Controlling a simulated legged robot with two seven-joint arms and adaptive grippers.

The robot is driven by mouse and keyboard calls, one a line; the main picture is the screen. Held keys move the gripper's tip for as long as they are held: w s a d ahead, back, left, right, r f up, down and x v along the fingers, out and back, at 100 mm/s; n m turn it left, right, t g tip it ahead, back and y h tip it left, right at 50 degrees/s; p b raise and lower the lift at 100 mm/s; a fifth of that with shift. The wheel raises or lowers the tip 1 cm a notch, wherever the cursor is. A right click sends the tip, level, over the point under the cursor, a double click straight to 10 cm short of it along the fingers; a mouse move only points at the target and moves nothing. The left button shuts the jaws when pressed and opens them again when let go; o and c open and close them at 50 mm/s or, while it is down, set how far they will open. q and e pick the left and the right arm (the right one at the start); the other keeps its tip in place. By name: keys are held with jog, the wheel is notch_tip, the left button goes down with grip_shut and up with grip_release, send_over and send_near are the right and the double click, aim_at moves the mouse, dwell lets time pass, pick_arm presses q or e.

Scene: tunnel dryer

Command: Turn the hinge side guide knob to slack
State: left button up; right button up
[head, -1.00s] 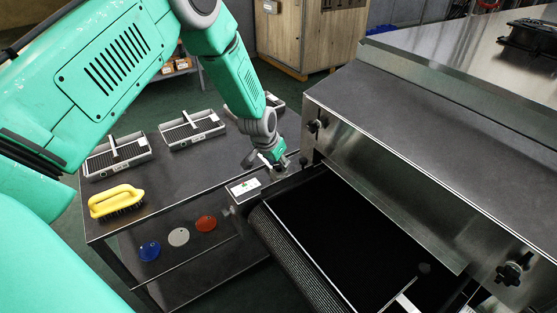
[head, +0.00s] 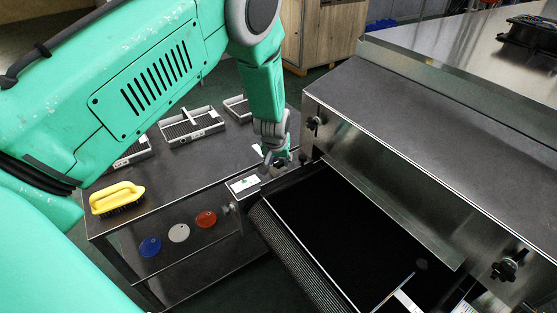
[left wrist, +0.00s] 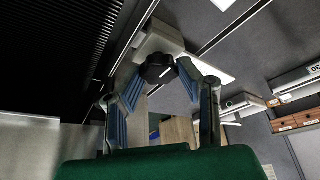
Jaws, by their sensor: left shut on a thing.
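The black guide knob (left wrist: 158,68) sits on a pale bracket (left wrist: 160,36) at the side of the dryer belt (head: 345,240). My left gripper (head: 277,158) is at the far left corner of the belt, beside the rail. In the left wrist view its blue-padded fingers (left wrist: 162,84) are closed around the knob from both sides. In the head view the fingers hide the knob, so I cannot tell how far it is turned. My right gripper is not in view.
The steel hood (head: 420,150) stands close right of my gripper, with black knobs at its far end (head: 315,124) and near end (head: 508,266).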

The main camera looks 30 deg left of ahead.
pick_arm(q)
jog(key=shift+s+d+f, duration=0.15)
jog(key=shift+s+f, duration=0.2)
jog(key=shift+f, duration=0.05)
jog(key=o, duration=1.1)
jog(key=shift+o, duration=0.2)
jog(key=shift+w, duration=0.2)
jog(key=shift+r, duration=0.1)
jog(key=shift+r, duration=0.1)
jog(key=shift+r, duration=0.35)
jog(key=v, duration=1.1)
